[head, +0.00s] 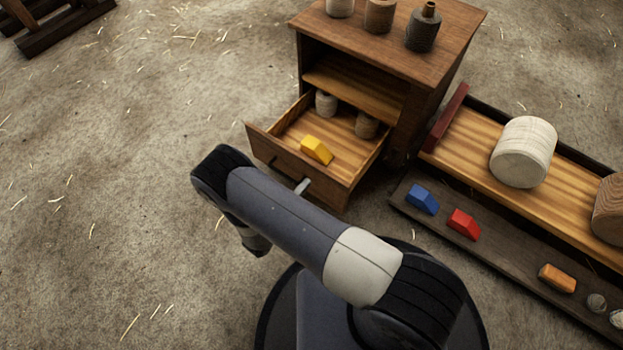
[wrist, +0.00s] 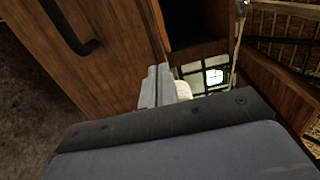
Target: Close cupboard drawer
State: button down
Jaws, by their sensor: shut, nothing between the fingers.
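The wooden cupboard (head: 395,40) stands at the top centre of the head view. Its drawer (head: 300,172) is pulled well out toward me. A yellow block (head: 316,150) and two small spools (head: 326,103) lie or stand in it. In the wrist view a wooden panel (wrist: 105,65), apparently the drawer front, fills the upper left and bears a dark handle (wrist: 68,28). My gripper (wrist: 157,85) is shut and empty, by the panel's right edge in that picture. I cannot tell whether it touches the wood.
To the right, a long wooden tray (head: 465,135) holds big rolls (head: 524,152). A dark lower shelf bears blue (head: 422,199), red (head: 464,224) and orange (head: 557,278) blocks.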

aim_at(318, 171)
jog(key=shift+b+x, duration=0.5)
jog(key=shift+x, duration=1.55)
jog(key=shift+d, duration=0.1)
